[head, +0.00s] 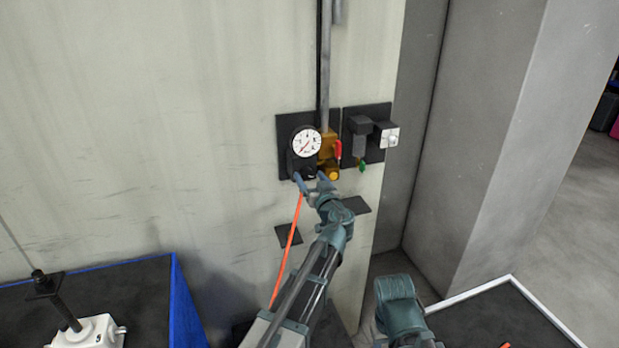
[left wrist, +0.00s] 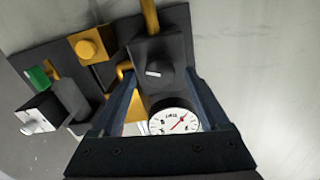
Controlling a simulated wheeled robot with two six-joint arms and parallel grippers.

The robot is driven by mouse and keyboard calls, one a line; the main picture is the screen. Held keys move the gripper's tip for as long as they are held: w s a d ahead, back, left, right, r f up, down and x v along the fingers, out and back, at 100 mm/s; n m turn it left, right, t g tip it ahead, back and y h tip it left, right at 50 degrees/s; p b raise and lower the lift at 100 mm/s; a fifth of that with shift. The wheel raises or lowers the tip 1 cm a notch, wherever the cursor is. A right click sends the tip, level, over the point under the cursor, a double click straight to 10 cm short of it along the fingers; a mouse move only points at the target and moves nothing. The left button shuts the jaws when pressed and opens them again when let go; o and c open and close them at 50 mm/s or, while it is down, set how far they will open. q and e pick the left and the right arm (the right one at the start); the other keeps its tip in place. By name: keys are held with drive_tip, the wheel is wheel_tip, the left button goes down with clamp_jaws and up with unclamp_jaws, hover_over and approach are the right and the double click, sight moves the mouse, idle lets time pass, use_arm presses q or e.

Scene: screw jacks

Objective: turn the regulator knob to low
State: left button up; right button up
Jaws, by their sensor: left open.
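The regulator is a black body on a dark wall plate, with a round white gauge (head: 306,142) on it. Its dark knob (left wrist: 158,76) carries a short white mark, and the gauge also shows in the left wrist view (left wrist: 175,122) with a red needle. My left gripper (head: 312,179) is open at the knob, just below the gauge. In the left wrist view its fingers lie to either side of the knob; I cannot tell whether they touch it. In the head view the gripper partly hides the knob. My right gripper is out of view.
Beside the regulator are a brass valve (head: 328,148) with a red handle and a dark box with a white-faced knob (head: 390,137) and a green part (head: 362,166). An orange hose (head: 286,252) hangs below. A white-bodied jack (head: 88,331) stands at lower left.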

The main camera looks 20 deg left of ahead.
use_arm(q)
drive_tip(key=shift+w+a, duration=0.3)
drive_tip(key=shift+w, duration=0.05)
clamp_jaws()
idle(0.3)
